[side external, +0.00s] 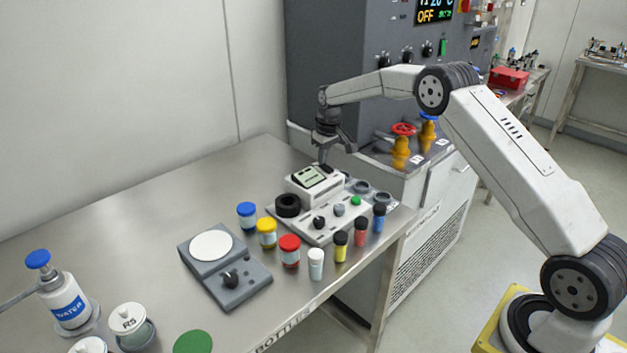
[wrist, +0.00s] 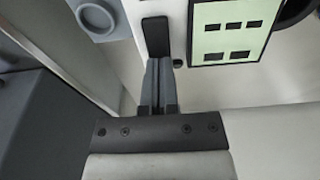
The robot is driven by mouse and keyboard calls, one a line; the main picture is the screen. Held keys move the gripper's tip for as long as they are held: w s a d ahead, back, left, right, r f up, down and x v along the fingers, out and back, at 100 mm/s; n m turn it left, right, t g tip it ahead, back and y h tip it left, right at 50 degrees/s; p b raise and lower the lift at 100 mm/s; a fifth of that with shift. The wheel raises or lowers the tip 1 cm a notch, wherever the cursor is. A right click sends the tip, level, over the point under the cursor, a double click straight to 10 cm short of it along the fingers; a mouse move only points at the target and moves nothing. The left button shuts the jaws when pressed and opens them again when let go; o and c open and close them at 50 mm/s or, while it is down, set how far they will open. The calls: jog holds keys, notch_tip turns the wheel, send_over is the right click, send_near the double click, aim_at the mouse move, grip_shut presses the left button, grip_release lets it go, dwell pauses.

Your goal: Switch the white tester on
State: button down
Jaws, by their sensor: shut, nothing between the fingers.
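The white tester (side external: 318,194) is a small white box with a pale green panel on top, standing on a grey-white board on the steel table. In the wrist view the tester's white top (wrist: 230,85) fills the middle right, with the green panel with dark squares (wrist: 230,28) at upper right. A black elongated part, which looks like a switch (wrist: 155,35), lies just ahead of my fingertips. My gripper (side external: 325,167) points down over the tester's far edge. Its fingers are shut and empty, and they also show in the wrist view (wrist: 160,68). I cannot tell whether they touch the switch.
The board (side external: 322,232) carries a black ring (side external: 288,205), knobs and grey round sockets. Several colour-capped jars (side external: 289,250) line its front. A grey scale-like device (side external: 228,270) stands left. A dark cabinet (side external: 340,60) and red-handled valve (side external: 402,140) are behind. The table's back left is clear.

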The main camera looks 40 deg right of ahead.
aim_at(322, 171)
jog(key=shift+f, duration=0.35)
dwell(0.3)
jog(key=shift+r, duration=3.55)
jog(key=shift+s+a, duration=0.1)
jog(key=s+a+f, duration=0.1)
jog(key=s+a, duration=0.4)
jog(key=s, duration=0.6)
jog(key=s+a+f, duration=0.2)
jog(key=s+a, duration=0.3)
jog(key=s, duration=0.6)
jog(key=s+a+f, duration=0.1)
jog(key=s+a, duration=0.4)
jog(key=s, duration=0.6)
jog(key=shift+f+t, duration=0.4)
